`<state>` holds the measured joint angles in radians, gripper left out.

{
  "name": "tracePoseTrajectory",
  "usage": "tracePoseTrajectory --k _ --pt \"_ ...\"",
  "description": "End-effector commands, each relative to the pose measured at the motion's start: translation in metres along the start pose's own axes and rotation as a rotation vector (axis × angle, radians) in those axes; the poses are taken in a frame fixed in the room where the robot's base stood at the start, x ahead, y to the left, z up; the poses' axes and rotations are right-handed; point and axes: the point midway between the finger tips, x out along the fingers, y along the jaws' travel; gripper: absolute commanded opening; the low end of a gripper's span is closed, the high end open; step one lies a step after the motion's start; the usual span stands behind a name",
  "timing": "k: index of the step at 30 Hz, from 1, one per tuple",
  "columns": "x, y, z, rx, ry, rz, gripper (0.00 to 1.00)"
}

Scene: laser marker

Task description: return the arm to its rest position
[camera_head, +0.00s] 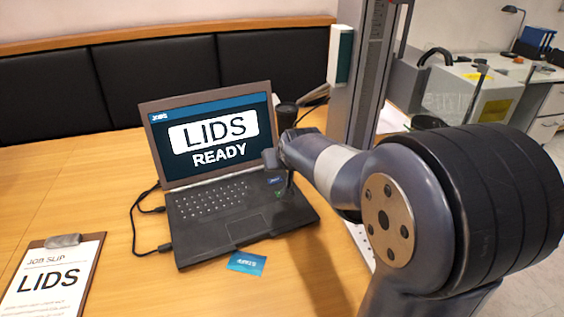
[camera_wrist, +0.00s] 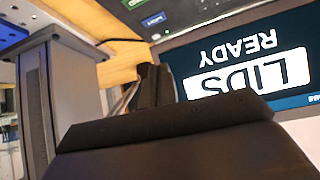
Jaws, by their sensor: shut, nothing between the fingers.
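My gripper (camera_head: 287,188) is shut and empty. In the head view it is low over the right part of the laptop (camera_head: 237,230), beside a small green mark on its keyboard deck. I cannot tell whether the fingertips touch the deck. My arm reaches in from the right side of the picture. In the wrist view the dark gripper (camera_wrist: 152,88) points toward the laptop, whose screen (camera_wrist: 240,62) appears upside down. The screen reads "LIDS READY".
A clipboard (camera_head: 88,256) with a "LIDS" job slip lies at the front left. A blue card (camera_head: 247,263) lies before the laptop. A cable runs left of the laptop.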

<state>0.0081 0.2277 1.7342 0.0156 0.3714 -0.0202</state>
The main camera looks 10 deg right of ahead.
Motion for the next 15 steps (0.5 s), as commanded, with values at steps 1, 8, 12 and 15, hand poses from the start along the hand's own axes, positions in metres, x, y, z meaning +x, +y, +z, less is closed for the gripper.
tracePoseTrajectory --k 1,8,12,15 --pt "0.0 0.0 0.0 0.0 0.0 0.0 0.0" --pt "0.002 0.0 0.0 0.0 0.0 0.0 0.0" --pt "0.014 0.0 0.002 0.0 -0.004 0.0 0.0" --pt "0.028 0.0 0.002 0.0 -0.003 0.0 0.0"
